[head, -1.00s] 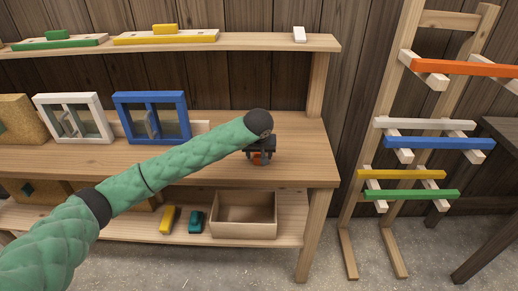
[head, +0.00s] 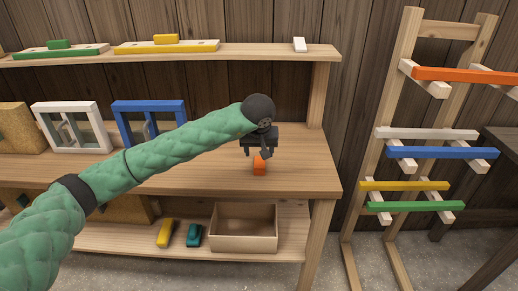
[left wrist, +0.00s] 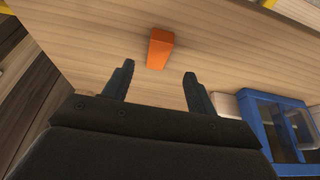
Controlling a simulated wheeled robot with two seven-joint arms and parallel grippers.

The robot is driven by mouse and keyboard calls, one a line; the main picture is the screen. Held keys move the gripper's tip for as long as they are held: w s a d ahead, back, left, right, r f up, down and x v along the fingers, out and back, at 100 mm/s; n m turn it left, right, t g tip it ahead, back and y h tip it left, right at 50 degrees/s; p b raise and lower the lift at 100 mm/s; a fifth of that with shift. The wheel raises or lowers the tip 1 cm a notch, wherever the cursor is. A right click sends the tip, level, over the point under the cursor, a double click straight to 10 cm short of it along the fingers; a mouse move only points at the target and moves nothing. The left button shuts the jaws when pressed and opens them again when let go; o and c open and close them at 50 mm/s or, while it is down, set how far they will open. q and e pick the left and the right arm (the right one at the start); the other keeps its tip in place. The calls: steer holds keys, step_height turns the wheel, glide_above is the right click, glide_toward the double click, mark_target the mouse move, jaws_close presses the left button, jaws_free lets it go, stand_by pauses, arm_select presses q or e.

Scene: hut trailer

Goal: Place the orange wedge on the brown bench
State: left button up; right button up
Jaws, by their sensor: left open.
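The orange wedge (head: 259,166) rests on the worktop of the light-brown wooden bench (head: 300,178), towards its right end. The wedge also shows in the left wrist view (left wrist: 159,48), just beyond the fingertips. My left gripper (head: 258,150) is above the wedge, pointing down. In the left wrist view my left gripper (left wrist: 158,70) has its two fingers spread apart with nothing between them, and bare worktop shows around the wedge. My right gripper is in neither view.
A blue-framed window (head: 151,106) and a white-framed one (head: 72,127) stand at the worktop's back left. An open box (head: 243,243), a yellow block (head: 165,233) and a teal block (head: 194,236) are on the lower shelf. A rack with coloured bars stands right, beside a dark table (head: 500,137).

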arm_select(q)
steer(key=shift+b+v, duration=0.35)
steer(key=shift+v, duration=1.2)
